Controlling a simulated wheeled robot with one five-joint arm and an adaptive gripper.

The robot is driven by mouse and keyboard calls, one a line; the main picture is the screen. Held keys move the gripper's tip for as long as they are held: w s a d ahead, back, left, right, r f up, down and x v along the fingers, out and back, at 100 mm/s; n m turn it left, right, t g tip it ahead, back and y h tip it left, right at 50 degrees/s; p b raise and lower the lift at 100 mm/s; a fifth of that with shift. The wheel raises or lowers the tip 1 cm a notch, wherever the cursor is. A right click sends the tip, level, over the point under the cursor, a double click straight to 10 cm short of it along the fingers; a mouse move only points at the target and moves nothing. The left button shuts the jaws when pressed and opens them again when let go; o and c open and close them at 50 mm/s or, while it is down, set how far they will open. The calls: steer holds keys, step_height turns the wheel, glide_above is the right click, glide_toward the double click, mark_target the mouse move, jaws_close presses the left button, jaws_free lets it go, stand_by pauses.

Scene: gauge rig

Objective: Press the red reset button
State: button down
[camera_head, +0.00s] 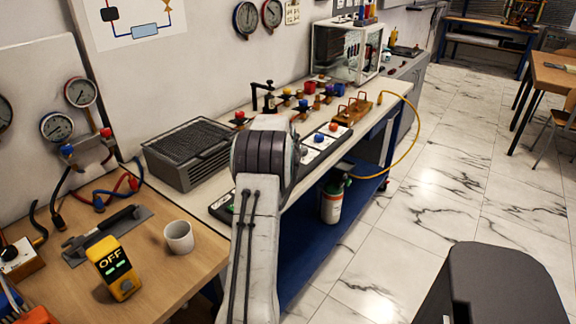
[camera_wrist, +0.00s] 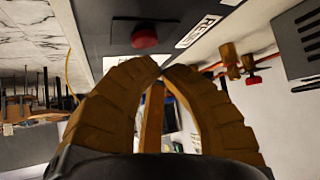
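The red button (camera_wrist: 144,36) shows near the top of the wrist view, on a dark plate. A white label reading RESET (camera_wrist: 198,30) is beside it, to the right. My gripper (camera_wrist: 161,68) has its two brown ridged fingers curved together, with the tips meeting and nothing seen held. The tips appear just below the button in the picture, and I see no contact. In the head view my arm hides the gripper.
The long bench (camera_head: 385,87) holds a grey mesh-topped box (camera_head: 190,152), valves and a glass-fronted cabinet (camera_head: 345,50). A yellow hose (camera_head: 413,130) hangs off its right edge. A wooden table with a yellow meter (camera_head: 115,268) and white cup (camera_head: 179,237) is at left.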

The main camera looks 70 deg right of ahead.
steer(key=shift+r, duration=0.1)
steer(key=shift+r+p, duration=1.7)
steer(key=shift+r, duration=0.75)
